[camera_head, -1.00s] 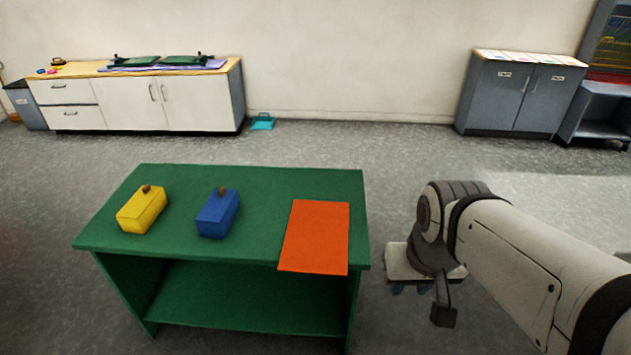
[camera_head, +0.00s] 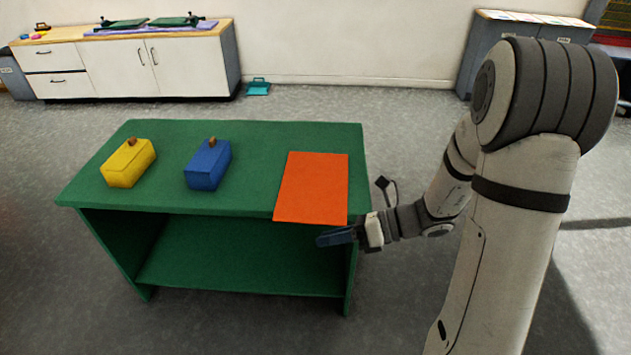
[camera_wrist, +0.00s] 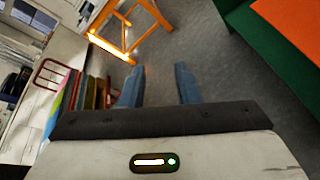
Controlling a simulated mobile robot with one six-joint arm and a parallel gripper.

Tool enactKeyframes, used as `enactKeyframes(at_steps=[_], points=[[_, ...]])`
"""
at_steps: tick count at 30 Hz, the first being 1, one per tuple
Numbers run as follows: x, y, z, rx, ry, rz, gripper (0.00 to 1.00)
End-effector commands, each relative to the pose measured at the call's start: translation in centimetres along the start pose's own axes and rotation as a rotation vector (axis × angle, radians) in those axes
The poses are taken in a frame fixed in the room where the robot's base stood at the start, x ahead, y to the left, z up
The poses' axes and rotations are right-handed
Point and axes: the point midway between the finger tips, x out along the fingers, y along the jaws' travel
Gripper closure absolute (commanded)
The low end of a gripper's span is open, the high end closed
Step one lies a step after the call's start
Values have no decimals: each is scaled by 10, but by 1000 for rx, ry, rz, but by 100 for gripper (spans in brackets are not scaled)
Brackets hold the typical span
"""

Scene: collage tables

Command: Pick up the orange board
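The flat orange board (camera_head: 313,187) lies on the right end of the green table (camera_head: 262,140), its near edge at or slightly past the table's front edge. In the wrist view a corner of the orange board (camera_wrist: 293,22) shows at the upper right. My gripper (camera_head: 322,240) is in front of the table's right front corner, just below and apart from the board's near edge. In the wrist view its two blue fingers (camera_wrist: 159,82) stand apart with nothing between them, only grey floor beyond.
A yellow block (camera_head: 127,164) and a blue block (camera_head: 207,166), each with a brown knob, stand on the table left of the board. The table has a lower green shelf (camera_head: 230,262). An orange wooden frame (camera_wrist: 125,35) shows in the wrist view.

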Motion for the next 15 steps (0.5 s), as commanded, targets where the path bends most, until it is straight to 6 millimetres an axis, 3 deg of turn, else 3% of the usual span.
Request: enactKeyframes(at_steps=[1,6,10,15], points=[[5,-29,-11,150,-95,-3,71],[1,-106,-23,592,-412,-5,71],[-7,-150,-38,811,-589,3,71],[-14,-176,-48,941,-703,12,71]])
